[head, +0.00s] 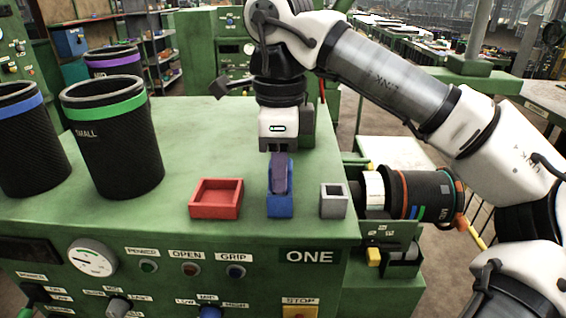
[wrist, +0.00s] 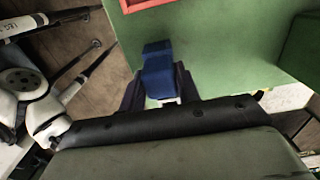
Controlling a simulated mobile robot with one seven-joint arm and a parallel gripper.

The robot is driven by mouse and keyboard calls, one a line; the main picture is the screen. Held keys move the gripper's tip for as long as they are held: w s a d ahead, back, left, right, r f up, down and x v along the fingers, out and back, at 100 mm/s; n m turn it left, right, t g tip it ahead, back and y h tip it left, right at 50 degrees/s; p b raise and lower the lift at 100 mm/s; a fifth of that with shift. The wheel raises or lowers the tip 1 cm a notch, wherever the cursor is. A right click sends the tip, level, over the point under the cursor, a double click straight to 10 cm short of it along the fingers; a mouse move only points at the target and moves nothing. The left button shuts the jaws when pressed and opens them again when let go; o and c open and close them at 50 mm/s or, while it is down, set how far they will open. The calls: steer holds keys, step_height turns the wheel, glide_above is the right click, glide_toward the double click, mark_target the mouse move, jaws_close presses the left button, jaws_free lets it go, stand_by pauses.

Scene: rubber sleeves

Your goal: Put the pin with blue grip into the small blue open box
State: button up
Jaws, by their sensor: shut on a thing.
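My gripper (head: 280,178) points down over the green bench top, with its dark fingers closed around a blue piece. In the wrist view the blue piece (wrist: 158,82) sits between my fingers; I take it as the blue grip of the pin. The pin's shaft cannot be made out. The small blue box (head: 281,208) stands on the bench directly under and behind my fingers, between a red and a grey box. Its opening is hidden by my fingers and the held piece. I cannot tell whether the pin is inside the box or just above it.
The red open box (head: 216,211) stands to the left and the grey open box (head: 333,207) to the right. Black bins with a green band (head: 113,140) and a blue band (head: 30,140) stand at left. The bench's front edge lies close in front of the boxes.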

stand_by(0.3)
steer(key=o, duration=1.1)
